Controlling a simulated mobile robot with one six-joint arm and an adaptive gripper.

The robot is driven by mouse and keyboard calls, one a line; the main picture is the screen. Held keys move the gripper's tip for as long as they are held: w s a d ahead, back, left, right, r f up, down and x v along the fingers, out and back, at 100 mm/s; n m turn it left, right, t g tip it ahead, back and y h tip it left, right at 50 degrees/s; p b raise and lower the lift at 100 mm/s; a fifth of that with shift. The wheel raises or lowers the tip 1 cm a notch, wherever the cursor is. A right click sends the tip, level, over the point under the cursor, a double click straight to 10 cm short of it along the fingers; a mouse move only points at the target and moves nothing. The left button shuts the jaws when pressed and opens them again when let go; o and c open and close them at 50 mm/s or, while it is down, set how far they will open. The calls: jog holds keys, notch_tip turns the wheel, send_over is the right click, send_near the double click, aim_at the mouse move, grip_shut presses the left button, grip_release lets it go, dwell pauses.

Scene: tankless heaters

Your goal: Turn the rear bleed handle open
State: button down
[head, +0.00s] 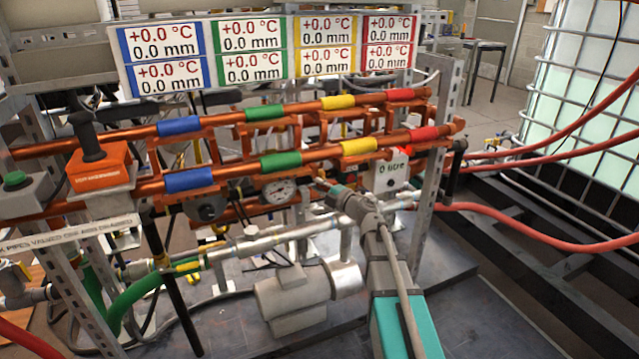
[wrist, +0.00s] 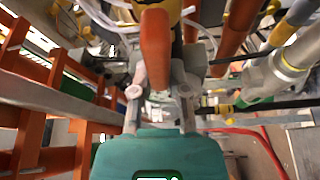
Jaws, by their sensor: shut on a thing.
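An orange-red bar (wrist: 155,42), likely the rear bleed handle, runs between the two grey fingers of my gripper (wrist: 158,72) in the wrist view. The fingers are shut on it, and its lower end shows above my teal gripper body. A yellow part shows beyond the bar's far end. In the head view my gripper (head: 323,188) reaches in from the lower right to just below the lower copper pipe. The handle is too small and covered to make out clearly there, so its exact angle cannot be told.
Copper pipes (head: 222,175) with coloured bands run across the rack, with a round gauge (head: 279,191) left of my gripper. A grey metal pipe (head: 265,238) and a pump (head: 292,296) lie below. A steel post (head: 432,190) and red hoses (head: 540,213) stand to the right.

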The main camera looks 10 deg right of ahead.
jog(key=shift+f, duration=0.1)
dwell(0.4)
jog(key=c, duration=0.6)
grip_release()
